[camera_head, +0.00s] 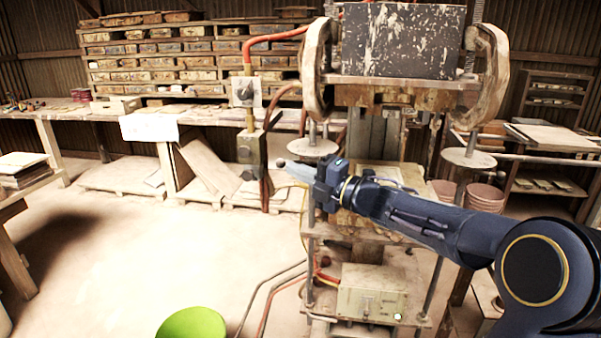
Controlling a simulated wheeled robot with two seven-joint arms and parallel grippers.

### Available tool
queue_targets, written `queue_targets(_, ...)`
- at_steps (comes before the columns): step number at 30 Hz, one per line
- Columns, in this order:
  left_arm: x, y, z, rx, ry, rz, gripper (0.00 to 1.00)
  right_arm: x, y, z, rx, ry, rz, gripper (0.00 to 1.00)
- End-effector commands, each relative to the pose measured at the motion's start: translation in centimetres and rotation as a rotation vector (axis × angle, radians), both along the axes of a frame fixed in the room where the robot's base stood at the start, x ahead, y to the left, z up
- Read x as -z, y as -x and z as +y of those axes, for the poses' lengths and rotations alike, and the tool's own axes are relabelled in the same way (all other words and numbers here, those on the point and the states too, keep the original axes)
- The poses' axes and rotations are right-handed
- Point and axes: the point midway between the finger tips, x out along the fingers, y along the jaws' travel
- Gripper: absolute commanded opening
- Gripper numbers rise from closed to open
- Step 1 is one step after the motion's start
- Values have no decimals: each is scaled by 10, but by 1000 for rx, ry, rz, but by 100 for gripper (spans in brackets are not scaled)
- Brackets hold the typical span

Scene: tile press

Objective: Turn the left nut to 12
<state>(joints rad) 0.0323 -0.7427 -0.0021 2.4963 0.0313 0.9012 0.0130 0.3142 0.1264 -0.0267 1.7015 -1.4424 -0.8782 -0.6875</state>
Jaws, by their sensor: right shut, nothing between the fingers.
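The tile press stands in the middle right, with a dark, paint-spattered block (402,40) at its top. The left nut (312,147) is a pale round disc on the press's left threaded column. A small dark knob (281,162) shows at its lower left. My right gripper (292,170) reaches in from the right, just below the left nut. Its fingers are shut with nothing between them and point left, close to the knob; I cannot tell whether they touch it. No number is readable on the nut. My left gripper is out of view.
A matching right nut (468,158) sits on the right column. A control box (371,293) stands low on the press. A switch box (245,92) on a post is left of the press. A green round object (191,323) is at the bottom.

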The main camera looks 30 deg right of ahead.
Motion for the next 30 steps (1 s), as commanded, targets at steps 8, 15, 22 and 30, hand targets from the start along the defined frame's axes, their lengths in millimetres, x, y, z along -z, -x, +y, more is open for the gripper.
queue_targets(8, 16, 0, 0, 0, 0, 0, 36, 4, -6, 1, 51, 2, -5, 0)
queue_targets(15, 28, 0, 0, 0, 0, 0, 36, -1, -18, 1, 119, 1, -1, 0)
queue_targets(22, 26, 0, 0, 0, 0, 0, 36, -2, -19, -1, 121, -1, -1, 0)
queue_targets(30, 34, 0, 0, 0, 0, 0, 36, 1, -19, 7, 118, -2, -3, 0)
